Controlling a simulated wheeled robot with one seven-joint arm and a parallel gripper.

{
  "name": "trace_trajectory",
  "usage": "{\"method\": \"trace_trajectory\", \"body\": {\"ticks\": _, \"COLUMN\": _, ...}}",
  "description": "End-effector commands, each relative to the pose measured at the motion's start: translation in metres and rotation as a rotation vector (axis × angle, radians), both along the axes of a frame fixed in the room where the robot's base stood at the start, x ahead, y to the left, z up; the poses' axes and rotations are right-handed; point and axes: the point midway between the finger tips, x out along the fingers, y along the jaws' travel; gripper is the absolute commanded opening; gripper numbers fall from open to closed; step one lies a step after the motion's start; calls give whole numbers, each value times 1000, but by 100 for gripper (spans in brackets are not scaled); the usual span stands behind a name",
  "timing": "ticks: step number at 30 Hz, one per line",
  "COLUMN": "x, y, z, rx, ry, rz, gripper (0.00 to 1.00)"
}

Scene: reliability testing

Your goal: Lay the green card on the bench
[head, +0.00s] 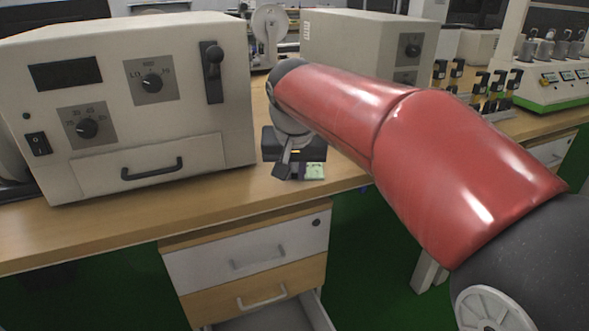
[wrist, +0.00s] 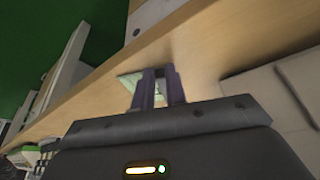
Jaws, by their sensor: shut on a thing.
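The green card (head: 315,171) is a small, thin, pale green piece at the bench (head: 215,215), in the gap between the two grey machines. My gripper (head: 296,172) is over it, pointing down, shut on the card. In the wrist view the card (wrist: 129,80) shows beside and between the dark fingers (wrist: 160,70), close over the wooden bench top (wrist: 205,45). I cannot tell whether the card touches the bench. The fingers hide part of it.
A large grey machine (head: 125,95) with knobs and a handle stands at left. Another grey box (head: 362,42) is behind my arm. Below the bench is a drawer unit (head: 245,250) with its lowest drawer (head: 270,318) pulled open. A bare strip of bench runs along the front.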

Motion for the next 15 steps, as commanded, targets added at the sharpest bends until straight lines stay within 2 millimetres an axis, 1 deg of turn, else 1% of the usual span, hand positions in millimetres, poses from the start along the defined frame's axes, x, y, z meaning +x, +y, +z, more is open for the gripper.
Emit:
{"method": "trace_trajectory", "body": {"ticks": 1, "x": 0, "y": 0, "z": -3, "rx": 0, "ry": 0, "rz": 0, "gripper": 0}}
{"method": "trace_trajectory", "body": {"ticks": 2, "x": 0, "y": 0, "z": -2, "rx": 0, "ry": 0, "rz": 0, "gripper": 17}}
{"method": "trace_trajectory", "body": {"ticks": 6, "x": 0, "y": 0, "z": -1, "rx": 0, "ry": 0, "rz": 0, "gripper": 35}}
{"method": "trace_trajectory", "body": {"ticks": 15, "x": 0, "y": 0, "z": 1, "rx": 0, "ry": 0, "rz": 0, "gripper": 35}}
